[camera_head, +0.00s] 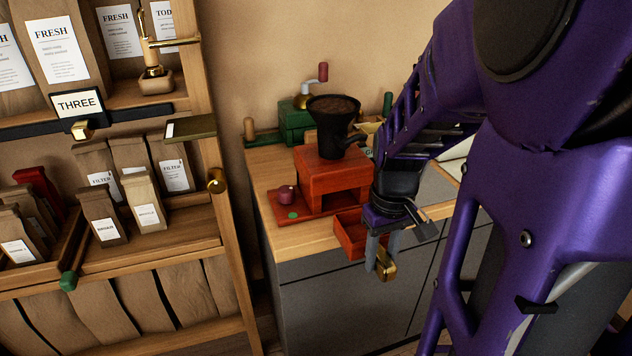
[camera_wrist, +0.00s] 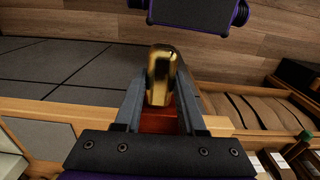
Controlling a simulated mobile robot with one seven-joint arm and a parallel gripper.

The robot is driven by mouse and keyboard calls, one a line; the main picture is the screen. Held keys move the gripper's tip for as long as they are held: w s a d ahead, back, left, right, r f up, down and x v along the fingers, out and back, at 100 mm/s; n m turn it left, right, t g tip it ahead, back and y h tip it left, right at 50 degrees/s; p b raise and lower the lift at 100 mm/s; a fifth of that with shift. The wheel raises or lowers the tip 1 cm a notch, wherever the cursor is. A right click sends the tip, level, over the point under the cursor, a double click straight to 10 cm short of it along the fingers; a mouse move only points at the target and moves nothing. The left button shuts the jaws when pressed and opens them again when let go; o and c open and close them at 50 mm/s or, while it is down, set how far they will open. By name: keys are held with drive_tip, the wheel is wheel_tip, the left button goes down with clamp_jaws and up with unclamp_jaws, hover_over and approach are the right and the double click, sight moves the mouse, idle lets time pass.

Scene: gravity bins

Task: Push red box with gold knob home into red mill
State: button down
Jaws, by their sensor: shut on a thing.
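The red mill (camera_head: 335,176) stands on the wooden counter, with a black hopper of brown grounds (camera_head: 333,122) on top. The red box (camera_head: 349,238) sits partly out of the front of the mill, near the counter's front edge. Its gold knob (camera_head: 386,263) faces forward, and it fills the middle of the wrist view (camera_wrist: 161,76). My gripper (camera_head: 378,262) points down in front of the box, its two fingers shut on the gold knob. In the wrist view a little of the red box (camera_wrist: 158,121) shows between the fingers; the rest is hidden.
A green mill (camera_head: 296,119) stands behind the red one. A wooden shelf (camera_head: 215,180) with paper bags and a green-tipped handle (camera_head: 68,281) is at the left. Grey cabinet fronts (camera_head: 320,305) are below the counter. Open space lies in front of the cabinet.

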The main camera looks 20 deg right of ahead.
drive_tip(key=shift+w+a, duration=0.1)
drive_tip(key=shift+w, duration=2.3)
drive_tip(key=shift+w+a+p, duration=0.15)
drive_tip(key=shift+w+p, duration=1.3)
drive_tip(key=shift+w, duration=3.2)
drive_tip(key=shift+s, duration=0.1)
drive_tip(key=shift+s+b, duration=0.45)
drive_tip(key=shift+s, duration=3.75)
